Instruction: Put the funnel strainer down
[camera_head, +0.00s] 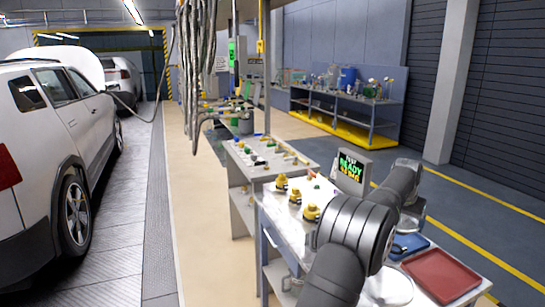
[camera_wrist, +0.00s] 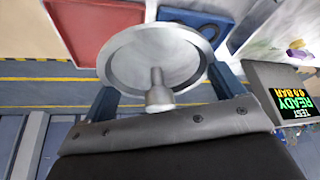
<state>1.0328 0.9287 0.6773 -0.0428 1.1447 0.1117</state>
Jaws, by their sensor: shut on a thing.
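The funnel strainer (camera_wrist: 150,60) is a steel-grey round dish with a short spout. It fills the middle of the wrist view, its spout toward the camera. My gripper (camera_wrist: 163,88) is shut on it, with a blue-grey finger at each side. The funnel overlaps the red and blue trays in that view, so I cannot tell its height above the bench or whether it touches anything. In the head view my dark arm hides most of my gripper, and I cannot make out the funnel there with certainty.
The bench (camera_head: 283,213) holds a red tray (camera_head: 440,275), a blue tray (camera_head: 408,246), several yellow fittings (camera_head: 296,197) and a display (camera_head: 350,170) reading READY. A pale round metal piece (camera_head: 388,287) shows by the red tray. A white car (camera_head: 50,130) stands left.

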